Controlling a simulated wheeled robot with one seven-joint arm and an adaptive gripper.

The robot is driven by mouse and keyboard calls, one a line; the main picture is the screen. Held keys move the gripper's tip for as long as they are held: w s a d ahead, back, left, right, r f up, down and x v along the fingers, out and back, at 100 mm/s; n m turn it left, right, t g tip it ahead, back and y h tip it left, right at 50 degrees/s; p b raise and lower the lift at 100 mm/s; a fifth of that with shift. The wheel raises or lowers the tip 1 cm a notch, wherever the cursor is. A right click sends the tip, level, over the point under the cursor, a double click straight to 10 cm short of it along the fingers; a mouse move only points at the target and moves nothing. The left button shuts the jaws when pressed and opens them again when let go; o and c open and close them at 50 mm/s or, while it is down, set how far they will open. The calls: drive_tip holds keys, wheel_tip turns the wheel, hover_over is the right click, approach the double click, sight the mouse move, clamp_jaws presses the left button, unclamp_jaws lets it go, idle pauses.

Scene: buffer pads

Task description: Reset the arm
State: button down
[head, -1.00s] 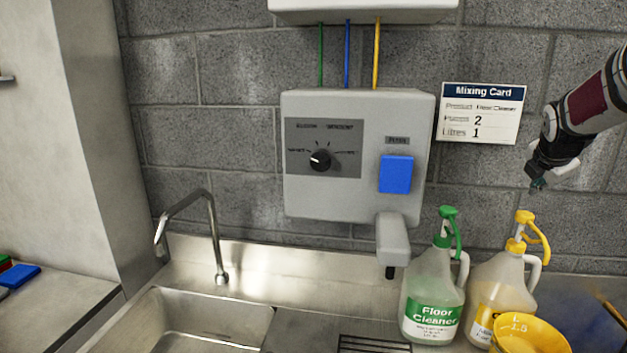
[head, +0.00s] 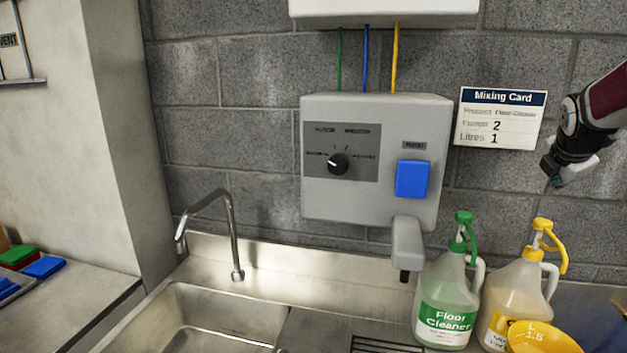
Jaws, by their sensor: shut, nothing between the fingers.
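My gripper (head: 552,178) is at the upper right of the head view, at the end of my arm. Its fingers are together with nothing between them. It hangs in the air in front of the block wall, below and right of the mixing card (head: 500,117) and above the yellow-topped jug (head: 513,292). It touches nothing that I can see. Most of my arm is outside the picture.
A grey dispenser (head: 318,207) with a dial (head: 338,164) and blue button (head: 412,179) is on the wall. Below are a sink (head: 215,318), tap (head: 232,225), green-topped floor cleaner jug (head: 447,295) and yellow jug or bowl (head: 545,340). Pads (head: 44,267) lie on the left counter.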

drive_tip(key=s+a+r+m+y, duration=0.15)
drive_tip(key=s+a+m, duration=0.35)
drive_tip(key=s+a, duration=0.5)
drive_tip(key=s+a+r+m+y, duration=0.15)
drive_tip(key=s+a+m, duration=0.35)
drive_tip(key=a, duration=0.9)
drive_tip(key=s+a+f+m+y, duration=0.1)
drive_tip(key=s+a+f+m, duration=0.1)
drive_tip(key=s, duration=0.4)
drive_tip(key=s+a+f+m+g, duration=0.1)
drive_tip(key=s+a+f+m, duration=0.1)
drive_tip(key=s+a, duration=0.3)
drive_tip(key=s+a+f+m+y, duration=0.1)
drive_tip(key=s+a+f+m, duration=0.2)
drive_tip(key=s, duration=0.5)
drive_tip(key=shift+a+m+y, duration=0.3)
drive_tip(key=shift+a+m, duration=0.35)
drive_tip(key=shift+m, duration=0.15)
